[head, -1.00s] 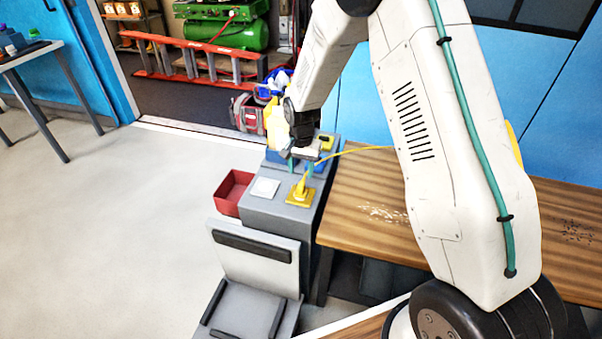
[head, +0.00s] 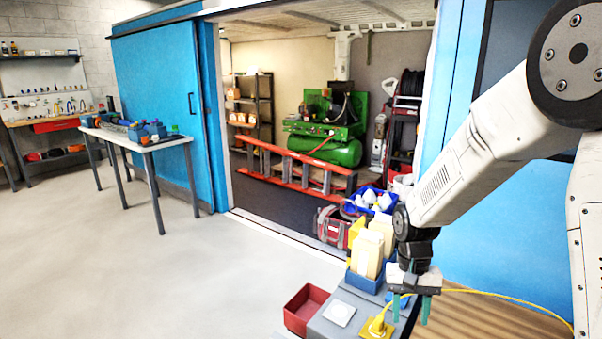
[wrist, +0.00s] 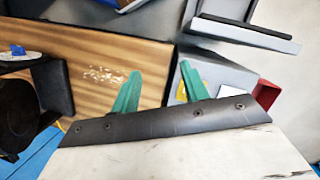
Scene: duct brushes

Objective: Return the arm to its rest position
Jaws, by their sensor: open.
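My gripper (head: 411,292) has two green fingers that point down and stand apart with nothing between them. In the head view it hangs at the right, above the grey bench unit (head: 350,297) and the edge of the wooden worktop. In the wrist view the gripper (wrist: 158,85) also shows its green fingers spread and empty, with the wooden worktop (wrist: 70,62) behind them. My arm reaches in from the right, bent at the elbow.
A yellow fitting (head: 377,327) with a yellow cable stands on the grey unit near my gripper. A white square plate (head: 339,313) lies beside it. A red bin (head: 306,308) is at the unit's left. Cartons (head: 368,254) stand close behind my gripper. The floor at left is clear.

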